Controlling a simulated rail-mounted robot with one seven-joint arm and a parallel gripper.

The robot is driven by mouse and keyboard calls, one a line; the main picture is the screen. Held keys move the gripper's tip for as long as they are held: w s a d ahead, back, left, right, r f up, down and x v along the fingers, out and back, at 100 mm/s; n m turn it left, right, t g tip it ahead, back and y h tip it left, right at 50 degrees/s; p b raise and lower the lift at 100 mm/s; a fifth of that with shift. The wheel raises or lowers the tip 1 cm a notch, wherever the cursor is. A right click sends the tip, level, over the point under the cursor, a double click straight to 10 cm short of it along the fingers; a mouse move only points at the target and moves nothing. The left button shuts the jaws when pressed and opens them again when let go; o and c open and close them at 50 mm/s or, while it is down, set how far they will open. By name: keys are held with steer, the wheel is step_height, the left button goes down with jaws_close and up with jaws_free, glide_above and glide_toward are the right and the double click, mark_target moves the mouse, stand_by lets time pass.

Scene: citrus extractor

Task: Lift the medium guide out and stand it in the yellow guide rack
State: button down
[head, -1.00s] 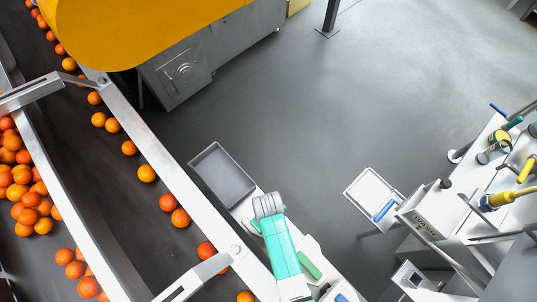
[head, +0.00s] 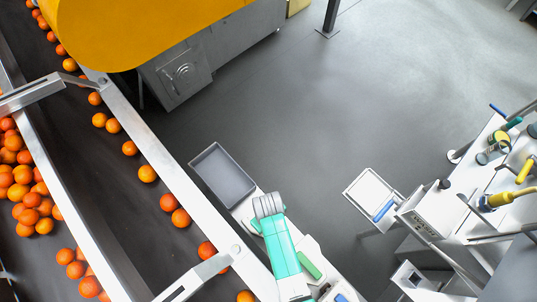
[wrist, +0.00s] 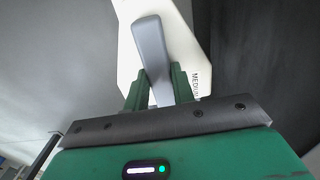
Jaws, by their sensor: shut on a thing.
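The medium guide (wrist: 188,48) is a white plate with cut corners in the wrist view. The part-hidden letters "MEDIU" show at its right edge. A grey upright handle (wrist: 150,42) stands out from its face. My gripper (wrist: 160,88) has its green fingers on either side of this handle and is shut on it. The guide's lower part is hidden behind the fingers and the gripper body. In the head view my gripper and the guide cannot be made out; only my teal arm shows at the bottom. I cannot make out the yellow guide rack in either view.
A conveyor with oranges runs down the left, with a white side rail (head: 150,150). A grey bin (head: 222,175) and a green bar (head: 309,264) lie near my arm. A white tray (head: 368,190) with a blue bar adjoins the machine at right. Open floor lies between.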

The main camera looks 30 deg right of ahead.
steer(key=shift+f+b, duration=1.25)
steer(key=shift+f, duration=0.8)
steer(key=c, duration=1.1)
jaws_free()
step_height(320, 180, up, 8)
steer(key=p, duration=0.4)
steer(key=shift+f, duration=0.1)
